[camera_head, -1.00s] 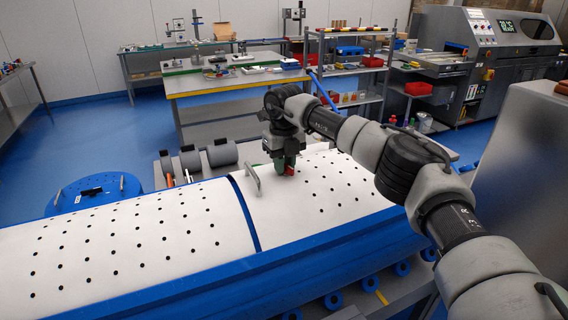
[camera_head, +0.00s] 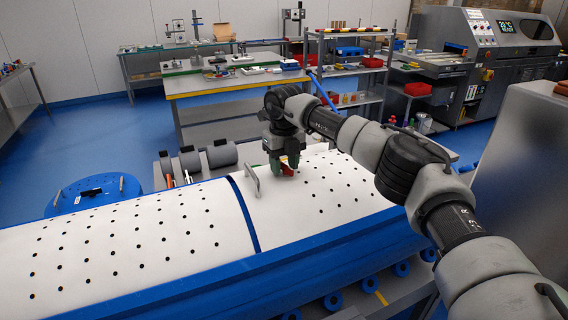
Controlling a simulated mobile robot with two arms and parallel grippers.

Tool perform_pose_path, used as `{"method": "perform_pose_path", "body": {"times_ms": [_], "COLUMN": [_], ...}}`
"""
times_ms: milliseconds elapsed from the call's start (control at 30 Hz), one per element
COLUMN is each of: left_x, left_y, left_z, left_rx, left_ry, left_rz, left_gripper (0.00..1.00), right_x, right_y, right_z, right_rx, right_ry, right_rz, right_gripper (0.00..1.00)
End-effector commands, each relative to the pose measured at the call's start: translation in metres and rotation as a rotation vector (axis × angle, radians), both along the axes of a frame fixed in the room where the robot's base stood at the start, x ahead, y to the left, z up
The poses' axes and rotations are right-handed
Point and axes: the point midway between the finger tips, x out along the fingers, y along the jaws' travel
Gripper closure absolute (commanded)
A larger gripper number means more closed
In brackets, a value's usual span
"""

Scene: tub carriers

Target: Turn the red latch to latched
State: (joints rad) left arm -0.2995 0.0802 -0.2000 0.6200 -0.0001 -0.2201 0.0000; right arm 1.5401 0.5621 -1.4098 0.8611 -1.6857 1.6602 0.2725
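The red latch (camera_head: 287,170) is a small red piece on the white perforated curved cover (camera_head: 325,185), just right of the metal handle (camera_head: 252,180). My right gripper (camera_head: 284,166) points down over the latch. My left gripper is out of the picture.
A second white perforated cover (camera_head: 130,235) lies to the left, past a blue seam. Grey rollers (camera_head: 190,160) stand behind the covers. A blue round lid (camera_head: 92,195) with handles is at the left. A blue rail (camera_head: 250,285) runs along the front.

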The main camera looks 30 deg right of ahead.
Motion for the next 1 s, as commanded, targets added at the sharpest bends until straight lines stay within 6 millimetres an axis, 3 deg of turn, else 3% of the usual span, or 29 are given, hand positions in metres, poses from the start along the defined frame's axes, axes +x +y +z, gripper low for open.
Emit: {"method": "perform_pose_path", "body": {"times_ms": [267,700,1000], "left_x": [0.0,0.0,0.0], "left_y": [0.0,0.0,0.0], "left_z": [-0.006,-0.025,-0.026], "left_rx": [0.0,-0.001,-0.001], "left_ry": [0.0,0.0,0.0], "left_rz": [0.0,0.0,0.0], "left_gripper": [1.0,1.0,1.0], "right_x": [0.0,0.0,0.0], "right_y": [0.001,0.0,-0.001], "right_z": [0.01,0.092,0.108], "right_rx": [0.0,0.0,0.0], "right_ry": [0.0,-0.002,0.001], "right_rz": [0.001,0.0,0.0], "right_gripper": [0.58,0.58,0.58]}}
